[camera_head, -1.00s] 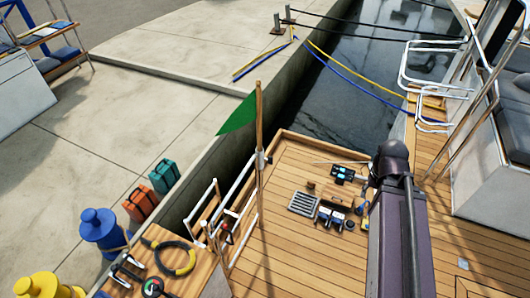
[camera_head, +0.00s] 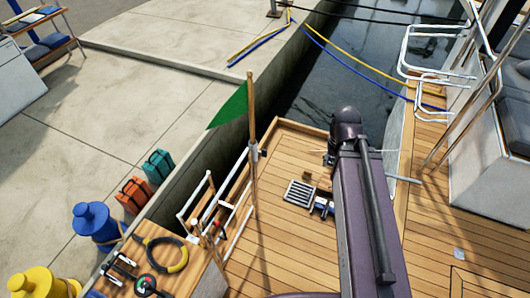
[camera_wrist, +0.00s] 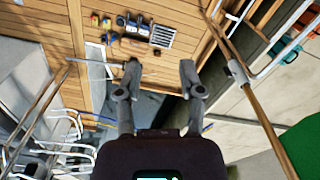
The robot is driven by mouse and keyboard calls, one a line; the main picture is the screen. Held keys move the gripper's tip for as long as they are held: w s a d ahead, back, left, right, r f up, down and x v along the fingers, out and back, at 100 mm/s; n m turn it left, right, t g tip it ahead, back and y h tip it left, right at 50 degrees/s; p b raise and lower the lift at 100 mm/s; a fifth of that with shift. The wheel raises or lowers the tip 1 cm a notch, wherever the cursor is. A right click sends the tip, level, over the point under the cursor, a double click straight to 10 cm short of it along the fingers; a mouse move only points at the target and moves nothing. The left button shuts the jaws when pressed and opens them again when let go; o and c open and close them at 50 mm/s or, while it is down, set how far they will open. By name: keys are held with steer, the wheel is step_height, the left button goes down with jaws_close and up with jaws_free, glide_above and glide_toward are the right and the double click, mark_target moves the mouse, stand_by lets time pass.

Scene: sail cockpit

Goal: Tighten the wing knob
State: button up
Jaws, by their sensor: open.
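I cannot make out the wing knob for certain in either view. A wooden flagpole (camera_head: 252,110) with a green flag (camera_head: 230,106) stands upright at the deck's edge, with a pale clamp (camera_head: 254,151) around it. In the wrist view the flagpole (camera_wrist: 262,118) slants down the right side, and its pale clamp (camera_wrist: 237,71) sits to the right of my fingers. My gripper (camera_wrist: 160,72) is open and empty, its fingers apart from the flagpole. In the head view my arm hides the gripper.
White rails (camera_head: 212,210) stand left of the flagpole. A grate (camera_head: 299,193) and small items lie on the wooden deck. Metal rails (camera_head: 425,65) rise at the right.

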steer(key=shift+a, duration=0.1)
steer(key=n+t+y+b, duration=0.5)
steer(key=n+y+b, duration=0.95)
steer(key=b, duration=3.15)
glide_toward(265, 153)
steer(key=s+d+f+m+y, duration=0.1)
steer(key=s+d+f+y, duration=0.1)
steer(key=d+f, duration=0.1)
steer(key=shift+w+d+n+t+y+b, duration=0.3)
steer(key=shift+w+t+b, duration=0.3)
steer(key=shift+b, duration=0.45)
steer(key=shift+a, duration=0.15)
steer(key=x, duration=1.3)
steer(key=shift+a, duration=0.25)
